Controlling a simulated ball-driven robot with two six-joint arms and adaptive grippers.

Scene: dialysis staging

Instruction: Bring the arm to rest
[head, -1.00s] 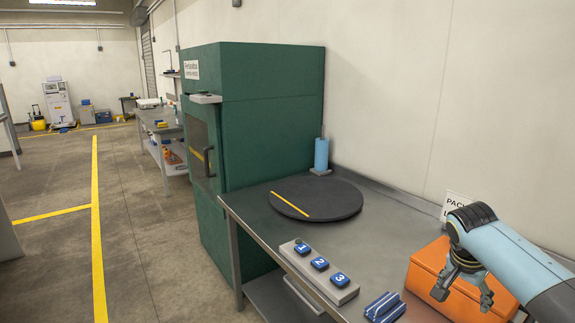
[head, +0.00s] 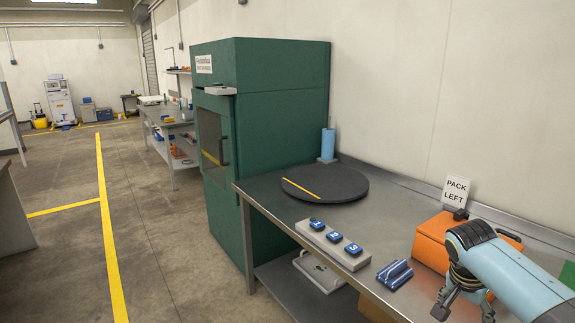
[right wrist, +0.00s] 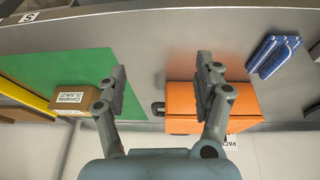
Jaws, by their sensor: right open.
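My right gripper (head: 465,306) is at the lower right of the head view, in front of the orange case. In the right wrist view its two fingers (right wrist: 162,85) are spread wide with nothing between them. The orange case (head: 436,235) stands on the steel table (head: 268,193); in the right wrist view the case (right wrist: 182,97) lies beyond the right finger, partly hidden by it. I cannot tell from these views whether the gripper touches the case. My left gripper is not in view.
A green cabinet (head: 275,110) stands behind. The right wrist view shows a green mat (right wrist: 50,70) with a brown labelled box (right wrist: 72,99).

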